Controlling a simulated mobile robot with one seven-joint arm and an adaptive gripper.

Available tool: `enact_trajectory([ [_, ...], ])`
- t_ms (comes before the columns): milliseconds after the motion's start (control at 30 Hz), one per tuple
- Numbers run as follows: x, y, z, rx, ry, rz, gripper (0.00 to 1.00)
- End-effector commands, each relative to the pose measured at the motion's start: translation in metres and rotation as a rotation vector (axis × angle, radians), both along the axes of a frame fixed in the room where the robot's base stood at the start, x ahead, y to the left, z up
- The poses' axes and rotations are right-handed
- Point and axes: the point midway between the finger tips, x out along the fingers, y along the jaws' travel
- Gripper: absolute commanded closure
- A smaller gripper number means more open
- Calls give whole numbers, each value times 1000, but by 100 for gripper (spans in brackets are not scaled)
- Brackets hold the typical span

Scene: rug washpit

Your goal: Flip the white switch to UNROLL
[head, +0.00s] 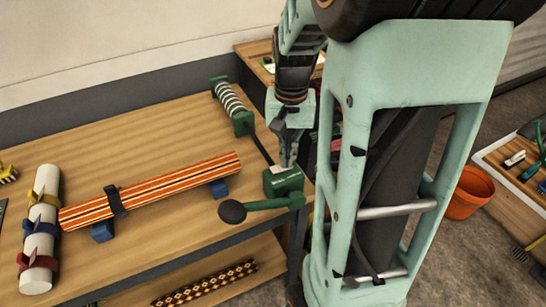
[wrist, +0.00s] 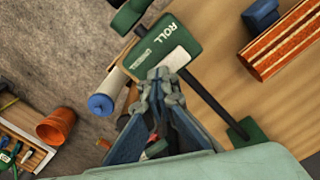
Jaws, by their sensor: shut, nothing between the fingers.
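The green switch box (head: 284,186) sits at the right front corner of the wooden bench. In the wrist view the green box (wrist: 150,48) shows the label ROLL and a smaller line of text that I cannot read surely. A white piece (wrist: 177,59), apparently the white switch, lies at the box's edge just beyond my fingertips. My gripper (head: 287,164) points down right over the box; it also shows in the wrist view (wrist: 162,76). Its fingers are together and empty. I cannot tell whether they touch the switch or which way it is set.
A green crank arm with a dark knob (head: 232,211) sticks out left of the box. A striped rolled rug (head: 150,190) lies on blue supports on the bench (head: 150,120). A green-ended striped roller (head: 231,97) stands behind. An orange pot (head: 468,192) is on the floor at right.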

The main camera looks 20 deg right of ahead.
Motion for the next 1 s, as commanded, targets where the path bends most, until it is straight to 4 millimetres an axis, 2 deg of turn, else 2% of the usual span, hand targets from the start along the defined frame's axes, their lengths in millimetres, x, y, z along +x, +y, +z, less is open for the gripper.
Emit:
enact_trajectory([
  [167, 0, 0, 3, 1, 2, 0, 100],
  [1000, 0, 0, 70, 0, 1, 0, 100],
])
